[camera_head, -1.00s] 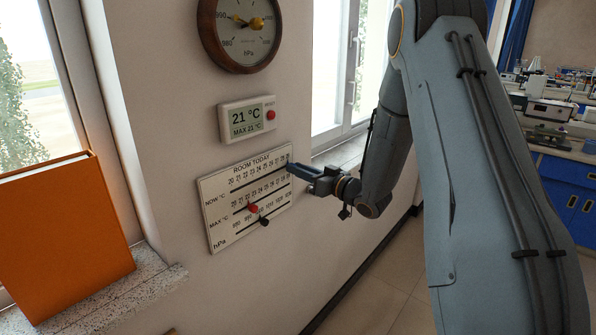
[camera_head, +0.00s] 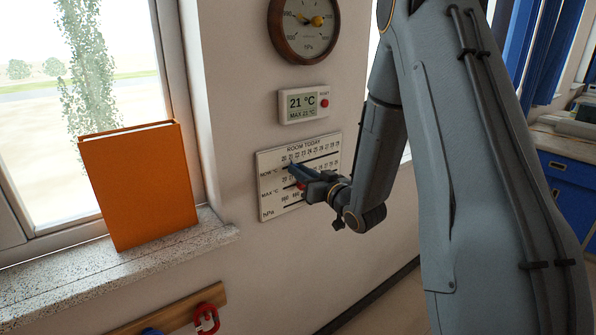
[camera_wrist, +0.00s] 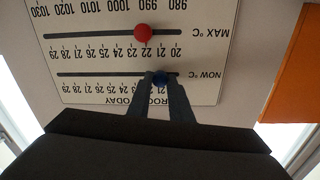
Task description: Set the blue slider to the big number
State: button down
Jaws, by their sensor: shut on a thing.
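The white ROOM TODAY board (camera_head: 268,161) hangs on the wall with several slotted scales. My gripper (camera_head: 292,168) is at its top NOW °C scale, and its two fingers (camera_wrist: 160,84) are shut on the blue slider knob (camera_wrist: 161,77). In the wrist view, which is upside down, the blue knob sits by the 21 mark, near the low end of its slot. The red slider knob (camera_wrist: 143,33) is on the MAX °C slot, around 22. The display (camera_head: 302,103) above the board shows a big 21 °C, with a smaller MAX line under it.
A round hPa dial (camera_head: 304,27) hangs above the display. A red button (camera_head: 324,103) is on the display's right side. An orange book (camera_head: 140,185) stands on the speckled sill (camera_head: 130,262) at left. A wooden rail (camera_head: 180,308) with hooks is below.

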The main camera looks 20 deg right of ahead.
dwell(0.3)
jog(key=c, duration=1.6)
grip_release()
jog(key=shift+s, duration=0.15)
jog(key=shift+b+v, duration=1.2)
jog(key=shift+v, duration=2.6)
